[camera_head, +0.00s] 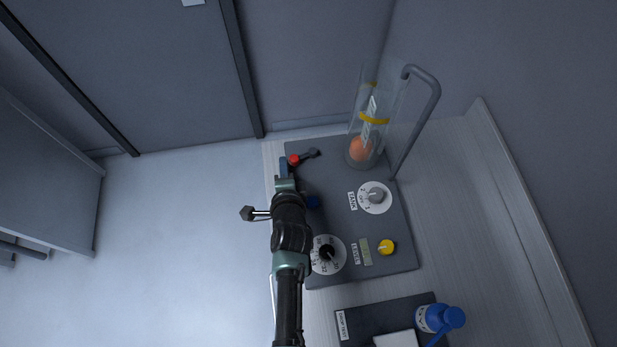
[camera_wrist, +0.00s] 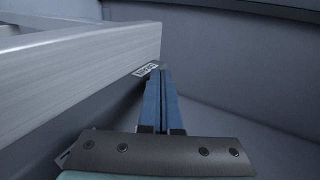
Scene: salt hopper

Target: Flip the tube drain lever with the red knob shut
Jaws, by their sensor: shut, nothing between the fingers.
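The red knob (camera_head: 294,160) sits on a short lever at the far left corner of the dark panel (camera_head: 333,180), in the head view. The lever reaches from the knob to a dark pivot (camera_head: 313,152) on its right, near the foot of the clear tube (camera_head: 360,100). My gripper (camera_head: 283,162) is shut and empty, its blue fingers just left of the red knob at the panel's left edge. I cannot tell whether they touch it. In the wrist view the shut fingers (camera_wrist: 162,75) point past the bench edge; the knob and lever do not show there.
The panel also carries a grey knob (camera_head: 376,195), a yellow knob (camera_head: 386,246) and a black knob on a dial (camera_head: 326,252). A blue bottle (camera_head: 440,318) stands at the lower right. A pale label (camera_wrist: 146,69) is on the bench edge (camera_wrist: 80,70).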

